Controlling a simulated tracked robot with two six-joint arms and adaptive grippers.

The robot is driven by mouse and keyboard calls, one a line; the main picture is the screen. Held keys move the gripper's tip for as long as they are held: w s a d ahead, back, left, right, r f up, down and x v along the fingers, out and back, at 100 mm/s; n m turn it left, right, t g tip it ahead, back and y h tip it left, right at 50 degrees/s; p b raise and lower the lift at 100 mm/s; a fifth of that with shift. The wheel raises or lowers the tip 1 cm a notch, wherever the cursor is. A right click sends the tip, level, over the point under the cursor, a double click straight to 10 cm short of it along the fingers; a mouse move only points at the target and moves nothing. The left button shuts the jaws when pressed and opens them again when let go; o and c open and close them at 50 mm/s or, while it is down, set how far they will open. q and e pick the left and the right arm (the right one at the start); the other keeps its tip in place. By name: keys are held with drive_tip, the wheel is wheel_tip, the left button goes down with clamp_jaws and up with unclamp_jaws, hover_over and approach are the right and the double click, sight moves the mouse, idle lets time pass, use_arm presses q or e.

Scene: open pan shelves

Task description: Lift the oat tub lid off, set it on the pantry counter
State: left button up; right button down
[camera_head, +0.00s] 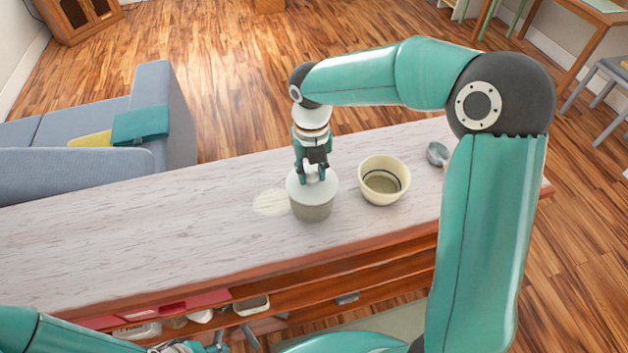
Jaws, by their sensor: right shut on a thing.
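The oat tub (313,210) is a grey-beige round container standing on the pale, wood-grained pantry counter (130,225). Its white lid (299,189) is on top and looks seated on the rim; I cannot see any gap. My right gripper (315,177) reaches down from above and is shut on the lid, at its middle. The fingers hide the part of the lid they hold. My left arm comes in at the bottom left corner; its gripper (190,347) is mostly cut off by the lower edge, so its jaws are unclear.
A cream bowl (383,193) stands close to the right of the tub, with a grey scoop (437,153) beyond it. A pale round patch (272,203) lies just left of the tub. The counter's left is clear. Shelves below hold a red item (190,301) and several dishes.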

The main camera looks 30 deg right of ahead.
drive_tip(key=shift+r+p, duration=2)
drive_tip(key=shift+r, duration=0.05)
